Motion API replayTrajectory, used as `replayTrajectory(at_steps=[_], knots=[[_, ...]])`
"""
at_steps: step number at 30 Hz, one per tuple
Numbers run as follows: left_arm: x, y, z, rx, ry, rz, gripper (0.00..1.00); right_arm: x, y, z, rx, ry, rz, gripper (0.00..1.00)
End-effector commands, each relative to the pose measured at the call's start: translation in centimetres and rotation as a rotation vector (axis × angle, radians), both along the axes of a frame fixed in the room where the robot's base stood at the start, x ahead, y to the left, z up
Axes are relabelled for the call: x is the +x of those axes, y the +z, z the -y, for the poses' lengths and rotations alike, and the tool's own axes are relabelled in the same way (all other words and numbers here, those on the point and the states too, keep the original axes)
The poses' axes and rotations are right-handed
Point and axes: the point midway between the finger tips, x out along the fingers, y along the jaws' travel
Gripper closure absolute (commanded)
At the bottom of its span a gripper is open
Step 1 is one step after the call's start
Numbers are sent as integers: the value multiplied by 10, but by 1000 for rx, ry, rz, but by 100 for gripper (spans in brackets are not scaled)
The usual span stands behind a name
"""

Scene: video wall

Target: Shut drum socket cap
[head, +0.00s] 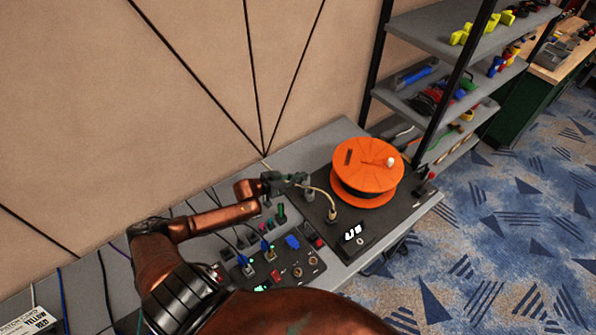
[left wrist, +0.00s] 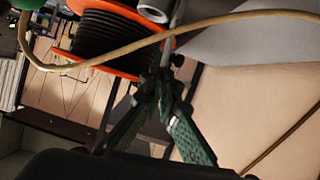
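The orange cable drum (head: 362,158) lies on its side on the dark panel at the right end of the bench. A white knob (head: 391,161) and a dark slot show on its top. In the left wrist view its orange flange (left wrist: 112,12) and black cable winding (left wrist: 105,40) are close behind the fingers. I cannot make out the socket cap for certain. My left gripper (head: 303,178) is just left of the drum, apart from it. Its green fingers (left wrist: 167,75) meet at the tips in the wrist view, with nothing clearly held. My right gripper is not in view.
A tan cable (head: 325,192) runs past my left gripper to a plug (head: 332,215) on the panel. A grey post (head: 309,194) stands below the gripper. Several connectors and a display (head: 352,234) are nearby. A shelf rack (head: 425,98) stands behind right.

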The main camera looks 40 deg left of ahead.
Motion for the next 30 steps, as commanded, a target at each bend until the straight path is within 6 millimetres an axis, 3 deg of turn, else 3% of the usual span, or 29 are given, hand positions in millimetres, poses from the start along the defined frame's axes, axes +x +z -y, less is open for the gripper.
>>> replayTrajectory(at_steps=[3,9,18,30], knots=[[-2,5,7,76,3,24,100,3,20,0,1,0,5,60],[-5,2,15,199,3,59,100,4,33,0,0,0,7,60],[-6,-1,21,304,1,89,100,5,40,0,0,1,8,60],[-6,-2,23,321,-1,94,100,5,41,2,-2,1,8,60]])
